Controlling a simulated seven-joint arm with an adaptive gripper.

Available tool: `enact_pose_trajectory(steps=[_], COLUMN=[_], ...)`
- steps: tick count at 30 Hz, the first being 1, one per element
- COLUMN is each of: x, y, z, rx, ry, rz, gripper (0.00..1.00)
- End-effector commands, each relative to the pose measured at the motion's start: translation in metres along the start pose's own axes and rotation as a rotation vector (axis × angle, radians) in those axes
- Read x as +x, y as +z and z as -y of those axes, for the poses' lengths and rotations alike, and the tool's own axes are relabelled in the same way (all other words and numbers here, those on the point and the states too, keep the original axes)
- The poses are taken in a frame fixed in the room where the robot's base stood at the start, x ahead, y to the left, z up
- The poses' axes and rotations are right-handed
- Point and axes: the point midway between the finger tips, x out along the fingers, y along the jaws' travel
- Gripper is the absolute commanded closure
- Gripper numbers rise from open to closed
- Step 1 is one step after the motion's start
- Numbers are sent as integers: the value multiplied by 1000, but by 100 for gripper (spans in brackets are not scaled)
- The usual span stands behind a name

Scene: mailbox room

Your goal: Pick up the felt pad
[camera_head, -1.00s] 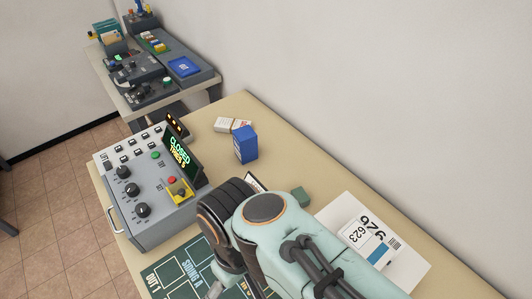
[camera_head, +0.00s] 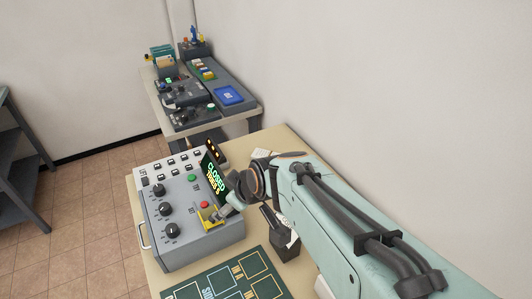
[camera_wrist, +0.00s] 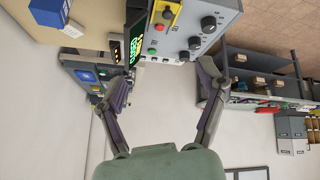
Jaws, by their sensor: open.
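I cannot make out the felt pad for certain in either current view. My gripper (camera_wrist: 165,72) is open and empty in the wrist view, its two dark fingers spread apart in the air. The grey control panel (camera_wrist: 205,25) lies beyond the fingertips there. In the head view my arm crosses the right part of the bench and hides much of its surface; the fingers cannot be made out clearly.
The control box (camera_head: 180,205) with knobs and a red button stands on the bench. A dark block (camera_head: 288,247) is beside my arm, and a green mat (camera_head: 225,280) lies in front. A blue box (camera_wrist: 48,12) shows in the wrist view. Another equipment table (camera_head: 245,112) stands behind.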

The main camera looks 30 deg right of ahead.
Motion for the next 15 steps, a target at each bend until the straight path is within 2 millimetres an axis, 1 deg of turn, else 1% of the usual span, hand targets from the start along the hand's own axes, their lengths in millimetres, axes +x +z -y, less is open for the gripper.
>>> enact_pose_trajectory(steps=[1, 2, 3, 4, 5, 6, 7, 8, 9, 11, 12, 13, 15], x=[18, 28, 42, 52, 61, 73, 80, 87, 94, 101, 104, 105, 105], y=[10, 18, 33, 48, 65, 92, 113, 136, 165, 206, 229, 245, 268], z=[-29, -47, -72, -89, -106, -124, -135, -144, -150, -152, -151, -149, -146], rx=[36, 57, 93, 124, 162, 219, 268, 318, 383, 471, 523, 558, 614], ry=[32, 54, 84, 103, 120, 138, 146, 151, 148, 137, 131, 126, 121], rz=[8, 8, 17, 28, 41, 64, 85, 107, 141, 189, 215, 232, 255], gripper=[28, 28, 28, 28, 28, 28, 28, 28, 28, 28, 28, 28, 28])
